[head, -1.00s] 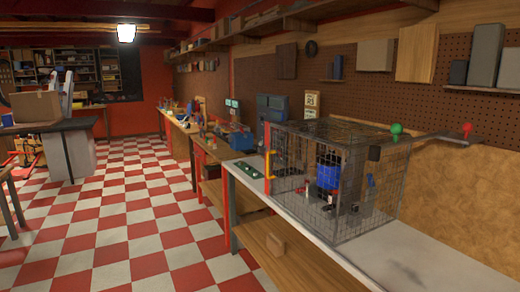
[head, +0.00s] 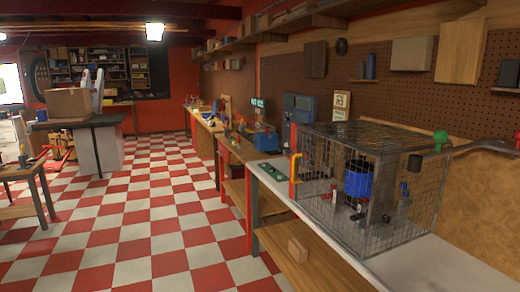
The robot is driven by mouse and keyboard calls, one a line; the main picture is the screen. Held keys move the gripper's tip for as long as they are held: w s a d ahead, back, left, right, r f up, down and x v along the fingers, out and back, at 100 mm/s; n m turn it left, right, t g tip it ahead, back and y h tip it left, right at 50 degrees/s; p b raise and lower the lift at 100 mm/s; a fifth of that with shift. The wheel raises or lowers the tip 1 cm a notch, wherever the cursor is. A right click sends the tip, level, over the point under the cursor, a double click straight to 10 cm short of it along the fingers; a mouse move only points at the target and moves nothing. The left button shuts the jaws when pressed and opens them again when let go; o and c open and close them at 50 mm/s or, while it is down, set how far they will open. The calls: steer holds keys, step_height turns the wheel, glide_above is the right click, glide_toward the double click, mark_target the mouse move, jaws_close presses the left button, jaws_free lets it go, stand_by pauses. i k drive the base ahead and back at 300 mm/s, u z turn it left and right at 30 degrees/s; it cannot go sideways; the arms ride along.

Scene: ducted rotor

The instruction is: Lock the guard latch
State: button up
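A wire mesh guard cage (head: 345,225) stands on the pale bench top (head: 268,182) at the right. The latch's state is too small to tell. My gripper is not in view.
A green knob (head: 440,137) shows behind the cage's right corner. A green board (head: 269,171) lies left of the cage. The checkered floor (head: 140,220) to the left is open.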

mark_target(285, 152)
steer(key=u, duration=0.4)
steer(key=i, duration=0.6)
steer(key=u, duration=0.75)
steer(key=i, duration=2.15)
steer(key=z, duration=1.1)
steer(key=i, duration=0.95)
steer(key=z, duration=0.65)
